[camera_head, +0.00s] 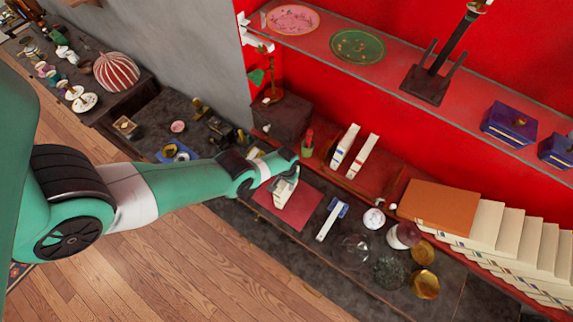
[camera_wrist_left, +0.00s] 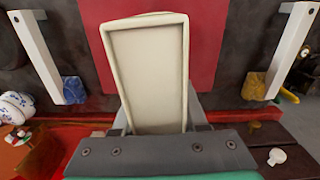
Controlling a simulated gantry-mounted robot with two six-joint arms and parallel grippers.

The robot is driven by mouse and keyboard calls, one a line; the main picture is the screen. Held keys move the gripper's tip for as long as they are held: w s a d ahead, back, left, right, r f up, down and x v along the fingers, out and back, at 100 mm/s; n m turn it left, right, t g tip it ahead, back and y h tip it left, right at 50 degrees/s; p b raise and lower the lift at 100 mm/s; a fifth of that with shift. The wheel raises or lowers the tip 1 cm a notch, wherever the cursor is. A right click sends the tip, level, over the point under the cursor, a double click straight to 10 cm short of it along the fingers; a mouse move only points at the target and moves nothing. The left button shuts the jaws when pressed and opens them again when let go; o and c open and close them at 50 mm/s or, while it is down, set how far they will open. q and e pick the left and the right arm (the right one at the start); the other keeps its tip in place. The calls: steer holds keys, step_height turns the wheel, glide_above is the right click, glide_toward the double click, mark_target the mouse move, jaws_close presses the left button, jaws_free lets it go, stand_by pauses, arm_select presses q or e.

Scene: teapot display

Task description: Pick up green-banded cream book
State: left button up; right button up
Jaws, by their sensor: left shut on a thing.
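My left gripper (camera_head: 284,178) is over the red mat (camera_head: 299,208) on the dark table and is shut on a cream book (camera_head: 284,192). In the left wrist view the book (camera_wrist_left: 148,75) stands up between the fingers, with its pale, framed face toward the camera. No green band can be made out on it. The red mat (camera_wrist_left: 207,40) shows behind the book in that view. Whether the book touches the mat is not clear. My right gripper is not in view.
A slim white book (camera_head: 328,222) with a blue stand is right of the mat. Two white books (camera_head: 344,147) stand on the red ledge behind. Glass and brass pieces (camera_head: 424,284) crowd the right. A cactus pot (camera_head: 308,145) stands behind the gripper.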

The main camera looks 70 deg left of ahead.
arm_select(q)
jaws_close()
stand_by(0.8)
steer(key=shift+r, duration=0.2)
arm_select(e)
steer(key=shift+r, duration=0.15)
